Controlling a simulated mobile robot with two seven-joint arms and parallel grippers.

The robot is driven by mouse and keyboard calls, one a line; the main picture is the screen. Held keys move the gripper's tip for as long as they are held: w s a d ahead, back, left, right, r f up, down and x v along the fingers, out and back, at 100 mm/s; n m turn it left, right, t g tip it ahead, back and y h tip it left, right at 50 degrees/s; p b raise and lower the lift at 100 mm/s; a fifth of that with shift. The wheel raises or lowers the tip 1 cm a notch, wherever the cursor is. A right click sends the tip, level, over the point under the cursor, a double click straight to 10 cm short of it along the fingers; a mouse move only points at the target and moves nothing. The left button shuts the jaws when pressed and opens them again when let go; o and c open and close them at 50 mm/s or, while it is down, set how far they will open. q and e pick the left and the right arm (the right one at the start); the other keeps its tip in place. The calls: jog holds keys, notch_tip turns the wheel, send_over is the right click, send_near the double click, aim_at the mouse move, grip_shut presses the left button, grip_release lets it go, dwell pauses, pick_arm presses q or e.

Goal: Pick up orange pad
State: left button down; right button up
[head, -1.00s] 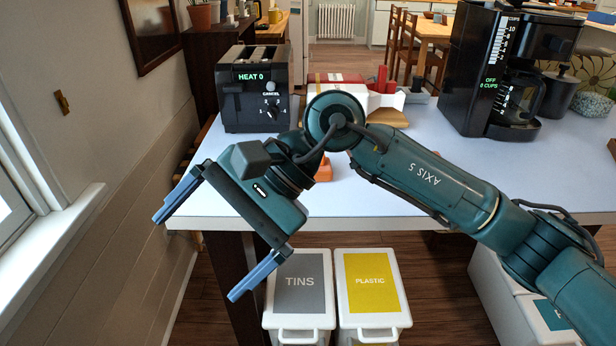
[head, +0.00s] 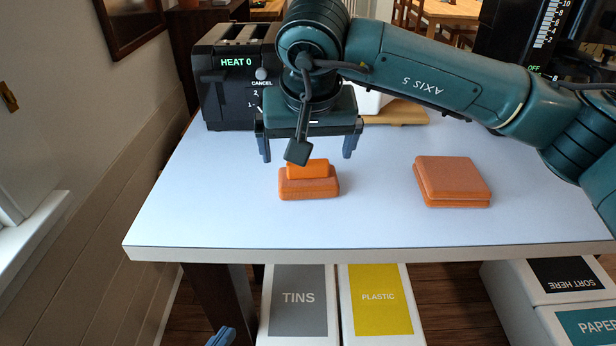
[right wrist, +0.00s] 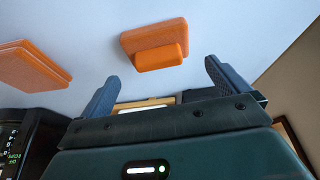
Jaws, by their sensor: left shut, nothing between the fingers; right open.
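Two groups of orange pads lie on the pale table (head: 230,215). On the left, a small bright orange block (head: 308,169) rests on a wider orange pad (head: 309,188). On the right is a pair of squarish orange pads (head: 452,180), one on the other. Both groups also show in the right wrist view, the block (right wrist: 160,58) between and beyond the fingers, the square pair (right wrist: 32,66) at left. My right gripper (head: 308,152) is open and empty, just behind and above the small block, its fingers apart from it. My left gripper (head: 222,338) shows only its shut fingertips at the bottom edge.
A black toaster (head: 235,85) stands behind left, a wooden board (head: 405,112) behind, and a coffee maker (head: 492,50) at back right, partly hidden by my right arm. Bins marked TINS (head: 298,300) and PLASTIC (head: 380,300) stand below the front edge. The table's front left is clear.

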aim_at(307, 169)
jog(key=shift+x, duration=3.5)
jog(key=shift+d, duration=0.1)
jog(key=shift+c, duration=0.6)
jog(key=c, duration=0.6)
